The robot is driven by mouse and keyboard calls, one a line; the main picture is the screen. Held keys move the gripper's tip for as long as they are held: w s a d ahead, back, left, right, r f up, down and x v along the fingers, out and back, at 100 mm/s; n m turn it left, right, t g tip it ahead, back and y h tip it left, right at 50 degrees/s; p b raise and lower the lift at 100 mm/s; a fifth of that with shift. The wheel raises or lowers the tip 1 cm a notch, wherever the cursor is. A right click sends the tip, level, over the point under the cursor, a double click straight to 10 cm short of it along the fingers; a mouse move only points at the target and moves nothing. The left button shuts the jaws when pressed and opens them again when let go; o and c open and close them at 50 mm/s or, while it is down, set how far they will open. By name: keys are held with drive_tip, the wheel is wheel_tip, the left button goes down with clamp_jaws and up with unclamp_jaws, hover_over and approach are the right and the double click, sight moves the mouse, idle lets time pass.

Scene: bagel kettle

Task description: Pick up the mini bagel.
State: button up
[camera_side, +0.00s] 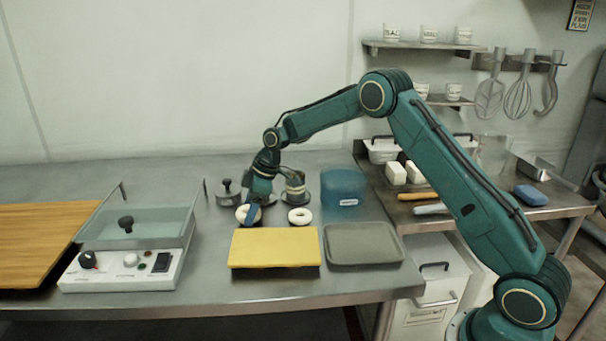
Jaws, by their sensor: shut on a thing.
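A pale, ring-shaped mini bagel (241,214) is at my gripper, on or just above the steel table behind the yellow cloth. My gripper (250,212) points down and is shut on this bagel, with a blue finger across its right part. I cannot tell whether the bagel touches the table. A second pale mini bagel (300,216) lies flat on the table to the right, apart from my gripper.
A yellow cloth or board (275,248) and a grey tray (362,245) lie in front. A blue tub (343,187) stands right, with metal weights or lids (228,195) behind. A kettle unit with knobs (128,268) stands left, beside a wooden board (38,240).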

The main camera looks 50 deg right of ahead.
wheel_tip(320, 180, up, 19)
idle(0.5)
idle(0.5)
drive_tip(key=shift+d, duration=0.1)
drive_tip(key=s+d+f, duration=0.1)
drive_tip(key=s+d, duration=0.3)
drive_tip(key=d, duration=0.4)
drive_tip(key=s+d+f, duration=0.2)
drive_tip(key=s+d, duration=0.2)
drive_tip(key=d, duration=0.5)
drive_tip(key=s+d+f, duration=0.1)
drive_tip(key=s+d, duration=0.4)
drive_tip(key=d, duration=0.3)
drive_tip(key=shift+d+f, duration=0.3)
drive_tip(key=shift+d, duration=0.05)
drive_tip(key=shift+f, duration=0.1)
drive_tip(key=shift+f, duration=5.1)
